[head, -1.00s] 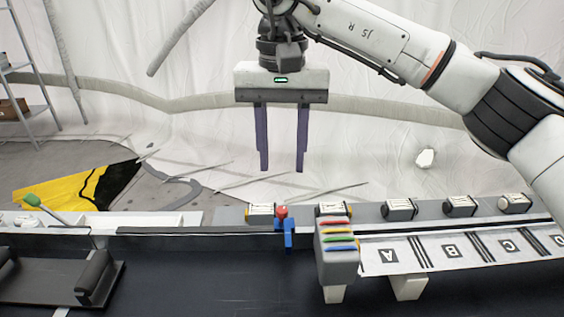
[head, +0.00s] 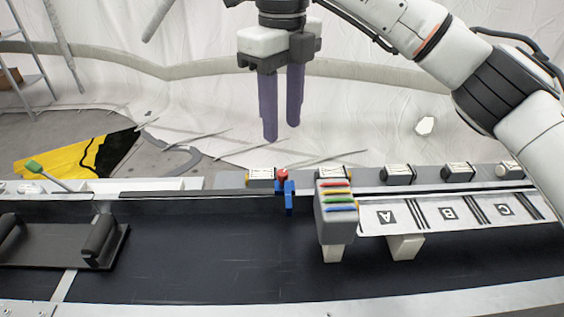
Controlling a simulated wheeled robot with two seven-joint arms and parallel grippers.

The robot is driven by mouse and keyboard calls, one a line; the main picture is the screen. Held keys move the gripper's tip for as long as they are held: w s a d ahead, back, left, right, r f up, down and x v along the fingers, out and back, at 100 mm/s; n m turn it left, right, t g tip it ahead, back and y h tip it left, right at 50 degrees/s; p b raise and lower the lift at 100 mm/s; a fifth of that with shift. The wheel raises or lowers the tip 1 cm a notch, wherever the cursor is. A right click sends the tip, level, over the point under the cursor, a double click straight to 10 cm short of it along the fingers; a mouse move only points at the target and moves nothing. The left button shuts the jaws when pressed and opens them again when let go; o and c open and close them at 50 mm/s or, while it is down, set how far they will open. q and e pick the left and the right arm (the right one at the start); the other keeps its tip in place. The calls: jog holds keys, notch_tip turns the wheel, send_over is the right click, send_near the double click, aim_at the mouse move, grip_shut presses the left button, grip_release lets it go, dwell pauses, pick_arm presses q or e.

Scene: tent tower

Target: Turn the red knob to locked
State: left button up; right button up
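The red knob (head: 282,174) is small and sits on top of a blue piece (head: 289,195) at the back edge of the dark surface, between two yellow-and-white blocks. My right gripper (head: 282,132) hangs above and slightly behind the knob, fingers pointing down, with a gap between its two purple fingers. It is open, empty and apart from the knob. Whether the knob stands at locked cannot be read. My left gripper is not in view.
A grey box with coloured strips (head: 336,212) stands just right of the knob. A white panel marked A, B, C (head: 450,212) lies further right. A green-tipped lever (head: 35,167) is at the left. The dark surface (head: 200,250) is clear in the middle.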

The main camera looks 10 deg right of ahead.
aim_at(282, 172)
jog(key=shift+m, duration=0.7)
notch_tip(282, 172, down, 10)
jog(key=shift+f, duration=0.2)
grip_shut()
